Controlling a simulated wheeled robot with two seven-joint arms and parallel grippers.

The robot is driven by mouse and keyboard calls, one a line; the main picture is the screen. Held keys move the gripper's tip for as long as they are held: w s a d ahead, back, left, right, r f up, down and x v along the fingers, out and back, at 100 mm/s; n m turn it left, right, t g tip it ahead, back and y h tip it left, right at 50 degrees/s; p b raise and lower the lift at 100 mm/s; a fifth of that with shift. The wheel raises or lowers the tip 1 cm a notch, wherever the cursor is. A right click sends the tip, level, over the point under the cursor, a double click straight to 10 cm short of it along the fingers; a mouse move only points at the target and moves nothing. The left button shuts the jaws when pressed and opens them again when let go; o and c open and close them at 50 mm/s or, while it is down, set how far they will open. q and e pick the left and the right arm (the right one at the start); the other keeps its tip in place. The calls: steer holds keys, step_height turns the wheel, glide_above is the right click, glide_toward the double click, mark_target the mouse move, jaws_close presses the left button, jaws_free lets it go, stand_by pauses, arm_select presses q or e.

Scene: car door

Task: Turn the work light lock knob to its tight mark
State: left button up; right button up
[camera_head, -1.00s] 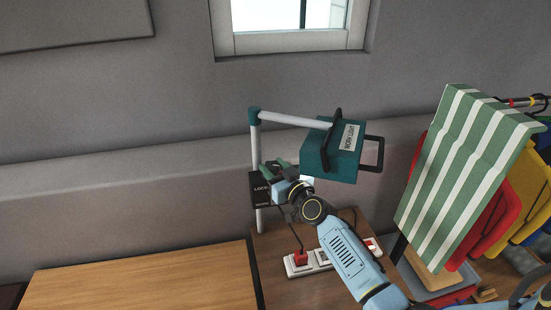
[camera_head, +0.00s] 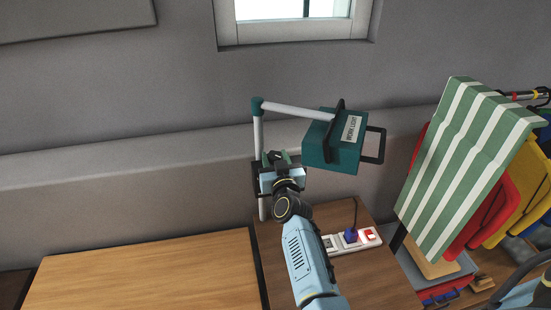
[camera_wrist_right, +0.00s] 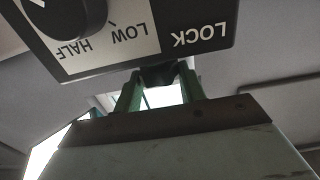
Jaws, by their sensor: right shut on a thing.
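The teal work light (camera_head: 333,142) hangs from a pale arm on an upright pole (camera_head: 258,140). A dark control box is on the pole, mostly hidden behind my right gripper (camera_head: 279,160) in the head view. In the right wrist view the box (camera_wrist_right: 205,45) shows upside-down LOCK, LOW and HALF lettering. The dark lock knob (camera_wrist_right: 158,76) sits at the box's edge near LOCK, between the green fingers of my right gripper (camera_wrist_right: 160,92). That gripper is shut on it. The knob's pointer and tight mark cannot be made out. My left gripper is not in view.
A second black knob (camera_wrist_right: 65,15) sits beside LOW and HALF. A power strip (camera_head: 372,240) with a blue plug lies on the wooden table (camera_head: 345,212). A striped green cloth (camera_head: 465,165) hangs at the right. The left tabletop (camera_head: 145,270) is clear.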

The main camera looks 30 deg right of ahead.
steer(key=o, duration=1)
steer(key=shift+c, duration=0.2)
steer(key=v, duration=1.3)
steer(key=shift+s, duration=0.2)
steer(key=shift+a, duration=0.1)
